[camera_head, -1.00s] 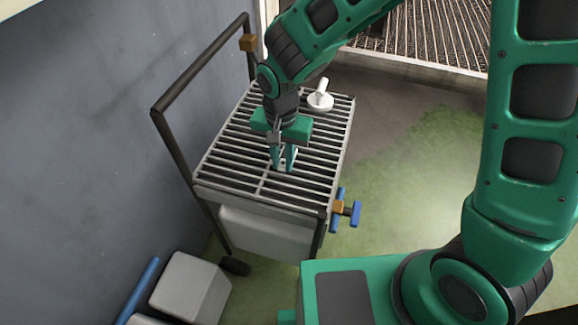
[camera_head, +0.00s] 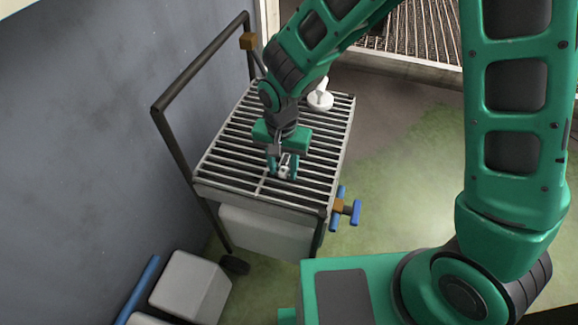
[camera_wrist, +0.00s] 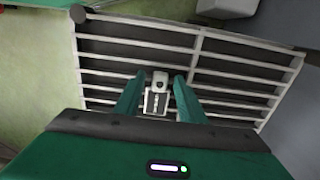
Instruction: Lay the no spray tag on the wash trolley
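The wash trolley (camera_head: 262,184) has a slatted grey top and a dark push frame beside the wall. Its slats also fill much of the wrist view (camera_wrist: 235,75). The no spray tag (camera_wrist: 157,95) is small and pale grey with a dark patch and a rounded end. It appears to lie flat on the slats, and it also shows in the head view (camera_head: 284,171). My gripper (camera_head: 283,176) is low over the trolley top. In the wrist view its fingers (camera_wrist: 158,98) are open on either side of the tag, with narrow gaps.
A white round object with a handle (camera_head: 320,97) stands on the trolley's far part. Blue-handled fittings (camera_head: 347,211) stick out at its near right corner. A grey box (camera_head: 188,286) is on the floor by the wall.

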